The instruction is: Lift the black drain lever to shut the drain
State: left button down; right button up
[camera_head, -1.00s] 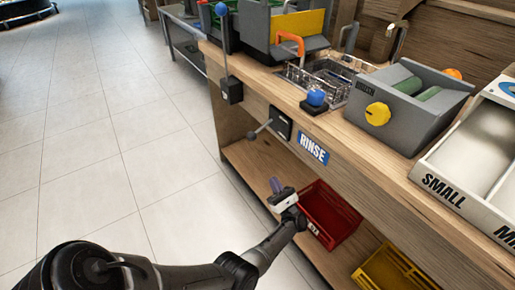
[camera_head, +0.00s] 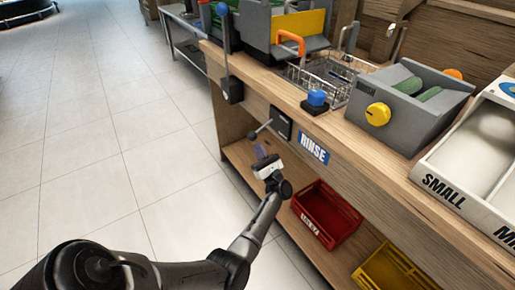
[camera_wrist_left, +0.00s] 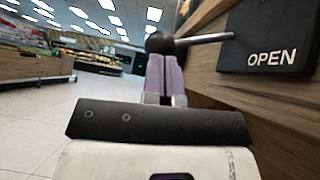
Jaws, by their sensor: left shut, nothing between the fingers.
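The black drain lever (camera_head: 258,132) sticks out to the left from a black box (camera_head: 281,123) on the bench front. In the left wrist view its round black knob (camera_wrist_left: 159,43) ends a grey rod, and the box (camera_wrist_left: 265,42) reads "OPEN". My left gripper (camera_head: 259,150) has its purple fingers shut together, with nothing between them. In the wrist view the fingertips (camera_wrist_left: 165,56) are just below the knob and partly overlap it. I cannot tell whether they touch it. My right gripper is not in view.
A "RINSE" label (camera_head: 314,149) is right of the lever box. A second upright lever with a blue ball (camera_head: 222,9) stands to the left. A blue knob (camera_head: 317,97) sits on the bench edge. Red (camera_head: 327,215) and yellow (camera_head: 394,272) crates are on the lower shelf. The floor at left is clear.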

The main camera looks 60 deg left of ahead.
pick_arm(q)
jog(key=shift+a+r, duration=0.35)
